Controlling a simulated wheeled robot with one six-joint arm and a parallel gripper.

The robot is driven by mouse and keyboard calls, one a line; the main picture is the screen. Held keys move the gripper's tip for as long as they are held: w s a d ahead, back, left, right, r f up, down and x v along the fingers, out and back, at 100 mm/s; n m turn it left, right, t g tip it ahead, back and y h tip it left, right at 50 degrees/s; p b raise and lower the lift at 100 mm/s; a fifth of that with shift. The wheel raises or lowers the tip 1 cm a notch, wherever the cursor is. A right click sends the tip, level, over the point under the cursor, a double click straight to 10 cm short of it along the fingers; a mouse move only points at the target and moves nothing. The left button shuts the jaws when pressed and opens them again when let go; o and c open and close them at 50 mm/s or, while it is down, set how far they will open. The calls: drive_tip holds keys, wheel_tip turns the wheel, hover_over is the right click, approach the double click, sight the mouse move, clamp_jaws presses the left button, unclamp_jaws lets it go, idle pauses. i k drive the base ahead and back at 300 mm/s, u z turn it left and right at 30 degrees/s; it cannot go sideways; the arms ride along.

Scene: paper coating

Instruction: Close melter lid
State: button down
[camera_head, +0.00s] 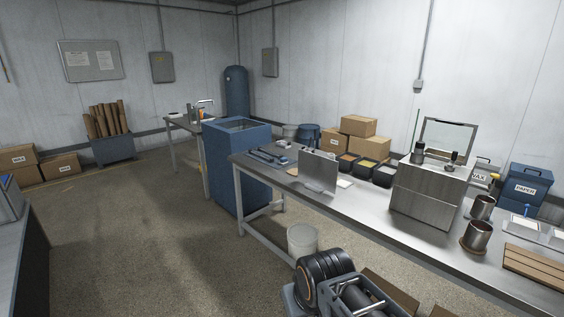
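A steel box-shaped unit (430,193), which looks like the melter, stands on the long steel table in the right part of the head view. Its framed, see-through lid (449,136) stands raised, near upright, at the back of the top. Small dark fittings (418,155) stand on the top. The inside of the unit is hidden from this angle. Dark rounded parts of my own arm show at the bottom centre, well in front of and apart from the unit. I cannot make out my gripper's fingers in this view.
The steel table (375,207) runs diagonally to the right. Two metal cups (477,236) stand right of the unit; an upright metal panel (318,172) stands left. A white bucket (302,240) sits by the table's front edge. A blue cabinet (236,170) stands beyond. The floor at left is clear.

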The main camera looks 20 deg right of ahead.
sight(475, 127)
drive_tip(key=z, duration=0.85)
drive_tip(key=i, duration=1.05)
drive_tip(key=z, duration=0.75)
drive_tip(key=i, duration=0.95)
drive_tip(key=z, duration=0.15)
